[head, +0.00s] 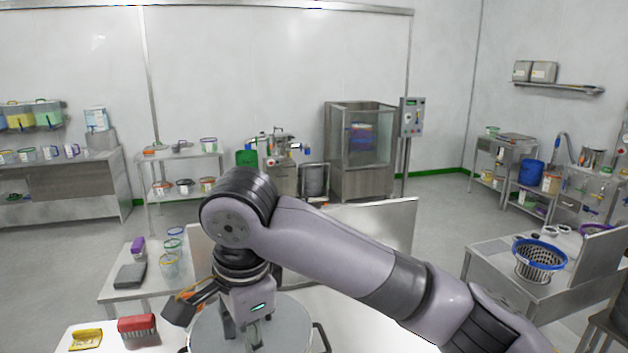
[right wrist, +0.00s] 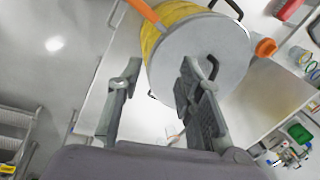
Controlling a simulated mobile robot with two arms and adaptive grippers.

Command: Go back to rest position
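My right arm reaches in from the right in the head view. Its gripper (head: 243,336) points down over a round grey lid (head: 292,325) with dark handles at its side. In the right wrist view the two fingers (right wrist: 160,85) stand apart with nothing seen held between them. There the lid (right wrist: 222,45) tops a yellow-sided round vessel (right wrist: 160,45), and the right finger overlaps the lid's edge. I cannot tell whether it touches. My left gripper is not in view.
A red brush (head: 137,325) and a yellow item (head: 86,340) lie on the white table left of the lid. A side table (head: 115,292) holds clear containers. A blue basket (head: 538,254) stands on a right-hand table. An upright steel panel (head: 385,222) stands behind the arm. Open floor lies beyond.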

